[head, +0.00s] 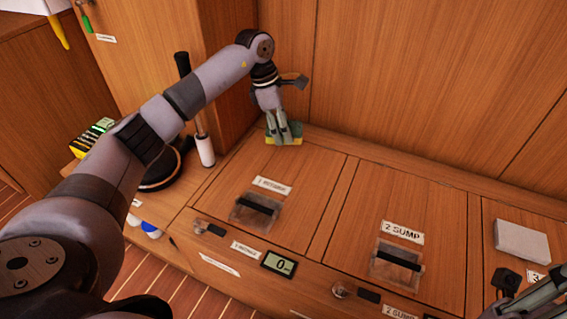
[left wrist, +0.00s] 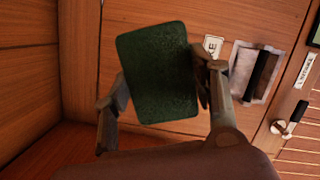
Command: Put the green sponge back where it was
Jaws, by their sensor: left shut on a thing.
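The green sponge (head: 297,129), with a yellow layer along its lower side, is at the back left of the wooden bench top, close to the back panel. My left gripper (head: 284,133) is shut on it from above. In the left wrist view the sponge's dark green face (left wrist: 158,70) lies between the two fingers (left wrist: 163,95). I cannot tell if the sponge touches the bench. My right gripper (head: 520,295) is partly in view at the bottom right corner, cut off by the frame, away from the sponge.
Hatch lids with clear-covered recessed handles line the bench, one labelled "2 SUMP" (head: 402,232). A small display (head: 279,264) sits on the front edge. A white block (head: 522,241) lies at right. A black-handled plunger-like tool (head: 183,65) stands at left, near a green-yellow item (head: 92,137).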

